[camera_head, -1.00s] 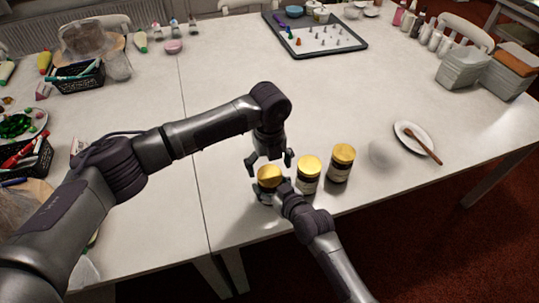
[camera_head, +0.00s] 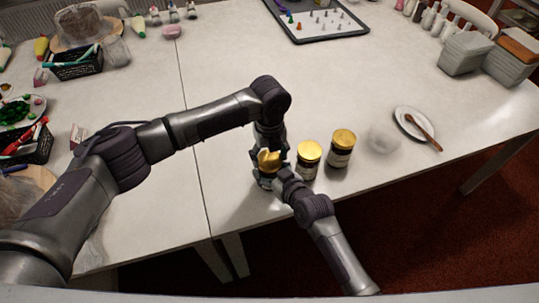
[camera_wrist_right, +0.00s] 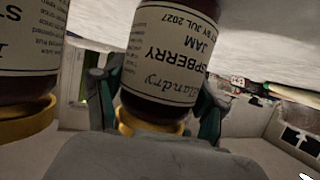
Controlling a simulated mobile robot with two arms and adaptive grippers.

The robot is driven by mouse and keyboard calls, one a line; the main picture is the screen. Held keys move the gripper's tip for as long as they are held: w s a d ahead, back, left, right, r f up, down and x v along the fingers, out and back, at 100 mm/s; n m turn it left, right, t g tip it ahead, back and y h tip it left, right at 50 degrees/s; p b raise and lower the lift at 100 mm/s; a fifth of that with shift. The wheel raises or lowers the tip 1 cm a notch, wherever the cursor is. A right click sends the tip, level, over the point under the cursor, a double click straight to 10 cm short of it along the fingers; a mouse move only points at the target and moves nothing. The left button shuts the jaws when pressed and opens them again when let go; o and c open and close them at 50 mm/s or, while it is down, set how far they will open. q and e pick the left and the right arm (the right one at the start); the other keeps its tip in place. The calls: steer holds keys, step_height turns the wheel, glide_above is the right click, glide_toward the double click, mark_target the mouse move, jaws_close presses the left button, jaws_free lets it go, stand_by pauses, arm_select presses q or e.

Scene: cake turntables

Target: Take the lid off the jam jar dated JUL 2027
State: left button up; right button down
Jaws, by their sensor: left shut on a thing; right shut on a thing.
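The jam jar dated JUL 2027 (camera_wrist_right: 165,60) fills the middle of the right wrist view, which is upside down; its label reads raspberry jam. Its gold lid (camera_head: 268,161) is on top in the head view and also shows at the lower middle of the right wrist view (camera_wrist_right: 150,128). My left gripper (camera_head: 270,155) comes from above and is shut on the lid. My right gripper (camera_head: 268,179) is shut on the jar's body, with a finger on either side of it (camera_wrist_right: 155,100). The jar stands upright near the table's front edge, partly hidden by my grippers.
Two more gold-lidded jars, a near one (camera_head: 308,160) and a farther one (camera_head: 341,149), stand close to the right. A plate with a wooden-handled utensil (camera_head: 404,113) lies farther right. A tray with small nozzles (camera_head: 345,33) is at the back. The table's middle is clear.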

arm_select(q)
steer(key=n, duration=0.5)
steer(key=shift+s, duration=0.1)
steer(key=n, duration=0.2)
steer(key=shift+n, duration=0.3)
steer(key=n, duration=0.7)
steer(key=shift+n, duration=0.4)
steer(key=n, duration=0.5)
steer(key=shift+d, duration=0.1)
steer(key=n, duration=1.2)
steer(key=shift+r, duration=0.15)
